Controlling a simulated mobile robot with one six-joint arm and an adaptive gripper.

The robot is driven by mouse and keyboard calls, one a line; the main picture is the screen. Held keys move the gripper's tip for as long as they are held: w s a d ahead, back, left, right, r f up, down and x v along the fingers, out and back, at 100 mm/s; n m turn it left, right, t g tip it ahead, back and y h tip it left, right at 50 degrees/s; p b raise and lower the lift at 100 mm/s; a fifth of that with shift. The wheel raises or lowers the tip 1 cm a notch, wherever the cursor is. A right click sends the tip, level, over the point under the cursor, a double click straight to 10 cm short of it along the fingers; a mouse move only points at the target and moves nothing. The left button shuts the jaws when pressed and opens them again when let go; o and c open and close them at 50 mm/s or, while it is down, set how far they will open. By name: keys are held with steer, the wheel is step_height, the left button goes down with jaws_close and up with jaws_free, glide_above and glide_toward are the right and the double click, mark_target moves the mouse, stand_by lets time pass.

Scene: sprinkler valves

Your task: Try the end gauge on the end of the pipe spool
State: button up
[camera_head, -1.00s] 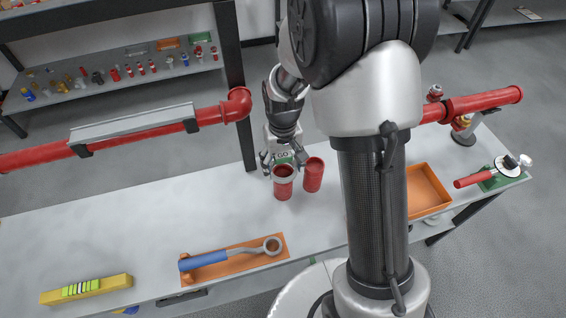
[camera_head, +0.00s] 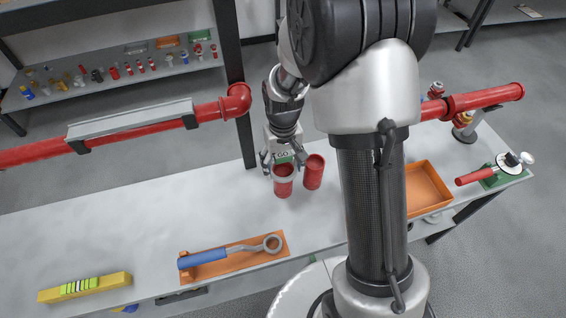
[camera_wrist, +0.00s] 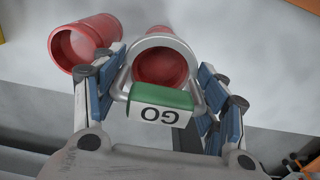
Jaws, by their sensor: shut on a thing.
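The end gauge is a grey metal ring (camera_wrist: 184,47) with a green and white block (camera_wrist: 160,103) marked GO. My gripper (camera_wrist: 165,100) is shut on the gauge's block end, which sits between the two blue-padded fingers. In the head view my gripper (camera_head: 281,160) is at the top of a red pipe spool (camera_head: 283,188), which stands upright on the bench. The gauge's ring lines up with that spool's open end (camera_wrist: 160,68). I cannot tell whether it is around the end or just above it.
A second red pipe spool (camera_head: 314,175) stands close by on the right. On the bench are a blue-handled ring tool (camera_head: 205,258) on an orange holder, a yellow block (camera_head: 85,288) and an orange tray (camera_head: 427,188). A red pipe (camera_head: 140,133) runs behind.

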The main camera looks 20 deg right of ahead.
steer(key=shift+r+p, duration=0.8)
steer(key=shift+r, duration=0.15)
steer(key=shift+f+b, duration=0.4)
steer(key=shift+f, duration=0.45)
stand_by(2.0)
